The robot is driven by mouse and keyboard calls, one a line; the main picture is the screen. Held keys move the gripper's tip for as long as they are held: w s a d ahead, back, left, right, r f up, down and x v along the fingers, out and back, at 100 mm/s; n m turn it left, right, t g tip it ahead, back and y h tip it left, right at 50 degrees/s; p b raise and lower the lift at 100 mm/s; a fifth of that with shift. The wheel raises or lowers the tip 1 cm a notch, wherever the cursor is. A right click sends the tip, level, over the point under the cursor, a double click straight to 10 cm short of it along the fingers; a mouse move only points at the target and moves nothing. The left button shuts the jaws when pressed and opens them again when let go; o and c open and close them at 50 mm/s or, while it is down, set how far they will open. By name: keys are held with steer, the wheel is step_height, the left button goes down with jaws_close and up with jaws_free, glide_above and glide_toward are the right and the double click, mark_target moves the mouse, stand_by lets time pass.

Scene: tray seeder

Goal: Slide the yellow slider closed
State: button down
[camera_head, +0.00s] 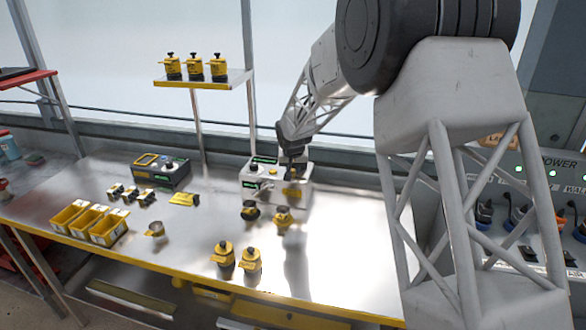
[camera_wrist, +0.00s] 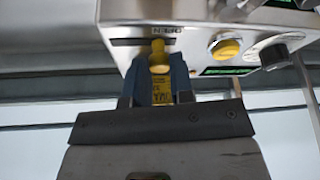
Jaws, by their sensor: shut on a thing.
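The yellow slider (camera_wrist: 159,56) shows in the wrist view as a rounded knob with a flat labelled yellow part below it. It sits at a dark slot in the face of the white seeder machine (camera_wrist: 115,15), under a printed label. My gripper (camera_wrist: 155,78) is shut on the slider, with one blue finger on each side. In the head view my gripper (camera_head: 295,160) reaches down to the right part of the machine (camera_head: 264,170). A yellow patch (camera_head: 291,190) shows just below it, and my gripper hides part of the machine there.
On the machine face, a yellow knob (camera_wrist: 226,47) and a round dial (camera_wrist: 270,52) stand right of the slider. A dark box (camera_head: 160,172), yellow bins (camera_head: 108,230) and several yellow-capped jars (camera_head: 250,262) stand on the metal table (camera_head: 190,250).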

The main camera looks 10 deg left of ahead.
mark_target(303, 177)
steer(key=shift+d, duration=1.85)
steer(key=c, duration=1)
jaws_free()
steer(key=shift+r, duration=0.1)
steer(key=v, duration=0.7)
steer(key=shift+s+r, duration=0.2)
steer(key=shift+r, duration=0.05)
steer(key=shift+d, duration=0.1)
